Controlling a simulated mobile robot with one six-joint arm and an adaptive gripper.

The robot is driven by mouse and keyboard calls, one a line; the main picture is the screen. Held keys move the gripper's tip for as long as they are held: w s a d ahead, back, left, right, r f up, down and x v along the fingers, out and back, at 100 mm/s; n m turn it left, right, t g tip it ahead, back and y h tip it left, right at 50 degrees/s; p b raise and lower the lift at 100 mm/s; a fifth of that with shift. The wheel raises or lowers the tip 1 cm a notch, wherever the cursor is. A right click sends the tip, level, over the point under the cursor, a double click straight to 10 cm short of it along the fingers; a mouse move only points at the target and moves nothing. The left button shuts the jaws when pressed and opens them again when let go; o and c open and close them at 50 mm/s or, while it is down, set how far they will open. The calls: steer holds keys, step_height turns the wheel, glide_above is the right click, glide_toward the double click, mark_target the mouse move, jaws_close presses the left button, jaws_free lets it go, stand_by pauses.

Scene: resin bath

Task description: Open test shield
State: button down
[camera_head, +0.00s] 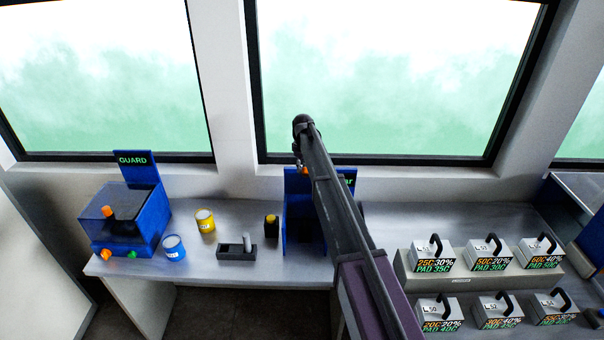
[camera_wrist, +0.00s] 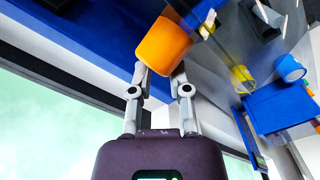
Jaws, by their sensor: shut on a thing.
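In the wrist view my gripper (camera_wrist: 160,72) is shut on an orange knob (camera_wrist: 163,44), one finger on each side. A clear panel (camera_wrist: 222,55) shows beside the knob, with a blue surface behind. In the head view my arm reaches over a blue station (camera_head: 291,215) at the back of the bench. A bit of orange (camera_head: 306,170) shows near the arm's end; my fingers are mostly hidden there. The station's sign is partly covered by my arm. I cannot tell how far the clear panel is swung.
On the left stands a blue GUARD box (camera_head: 155,215) with a clear cover and orange knob. A blue tin (camera_head: 174,248), a yellow tin (camera_head: 205,221) and a dark holder (camera_head: 236,253) stand between. Several labelled blocks with black handles sit on a stepped rack (camera_head: 460,284) at right.

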steer(key=shift+w+d+r, duration=0.1)
steer(key=shift+w+d, duration=0.15)
steer(key=shift+w, duration=0.55)
steer(key=shift+w+d+f, duration=0.1)
steer(key=shift+w+d, duration=0.15)
steer(key=shift+w, duration=0.6)
steer(key=shift+w+d+r, duration=0.1)
steer(key=shift+w+d, duration=0.15)
steer(key=shift+w, duration=0.55)
steer(key=c, duration=1)
jaws_free()
steer(key=o, duration=0.7)
steer(key=shift+w+d, duration=0.15)
steer(key=shift+d, duration=0.15)
steer(key=shift+r, duration=0.1)
